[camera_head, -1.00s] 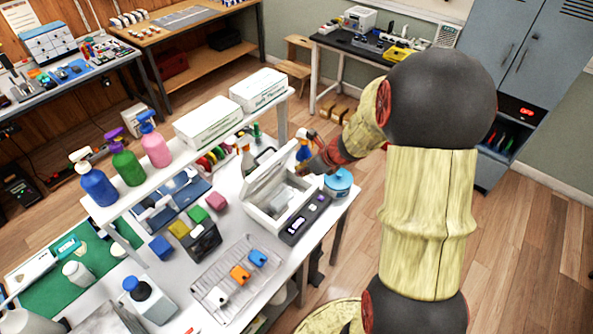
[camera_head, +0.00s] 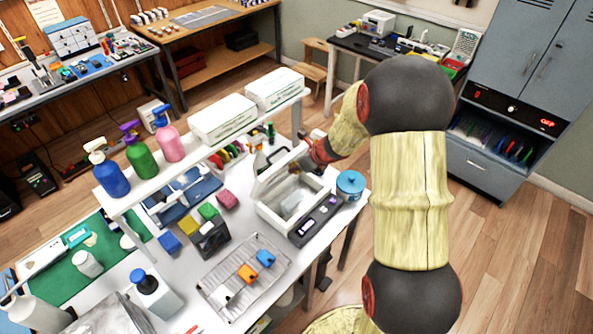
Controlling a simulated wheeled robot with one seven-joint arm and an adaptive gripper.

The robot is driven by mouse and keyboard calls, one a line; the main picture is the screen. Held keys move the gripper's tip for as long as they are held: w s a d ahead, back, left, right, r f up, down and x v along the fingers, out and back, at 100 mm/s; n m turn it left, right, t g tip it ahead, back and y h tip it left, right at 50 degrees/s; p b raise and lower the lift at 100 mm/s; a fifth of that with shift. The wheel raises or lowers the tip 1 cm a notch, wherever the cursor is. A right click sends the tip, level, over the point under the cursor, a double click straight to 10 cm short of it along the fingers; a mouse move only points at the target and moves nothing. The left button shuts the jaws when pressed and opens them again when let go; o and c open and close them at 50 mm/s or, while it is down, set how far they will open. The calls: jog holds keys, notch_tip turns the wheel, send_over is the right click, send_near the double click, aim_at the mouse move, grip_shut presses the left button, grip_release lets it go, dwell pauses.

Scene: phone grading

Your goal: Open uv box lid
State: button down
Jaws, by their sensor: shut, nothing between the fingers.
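The UV box (camera_head: 269,217) is a white open-topped box near the right end of the white workbench, with a dark control panel (camera_head: 318,221) along its front. Its lid (camera_head: 277,171) is raised, standing up along the back-left edge, and the inside of the box shows with a pale item in it. My gripper (camera_head: 297,165) is at the upper right part of the lid, small and partly merged with its edge in this view. It is shut with nothing held; whether it touches the lid I cannot tell.
A blue round tub (camera_head: 350,185) stands right of the box. A wire rack (camera_head: 217,287) with coloured pieces lies in front. Coloured blocks (camera_head: 208,211) sit to the left. A raised shelf (camera_head: 200,160) with white cartons and spray bottles runs behind the box.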

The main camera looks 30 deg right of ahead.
aim_at(286, 158)
jog(key=w+r+p, duration=0.1)
jog(key=p, duration=0.2)
jog(key=w+a+r+p, duration=0.1)
jog(key=p, duration=0.3)
jog(key=shift+w+g, duration=0.25)
jog(key=shift+g, duration=0.15)
jog(key=shift+w+a+r+p, duration=0.1)
jog(key=shift+w+p, duration=0.2)
jog(key=shift+p, duration=0.65)
jog(key=shift+w+a+p, duration=0.2)
jog(key=shift+w+p, duration=0.25)
jog(key=shift+w, duration=0.15)
jog(key=shift+s, duration=0.1)
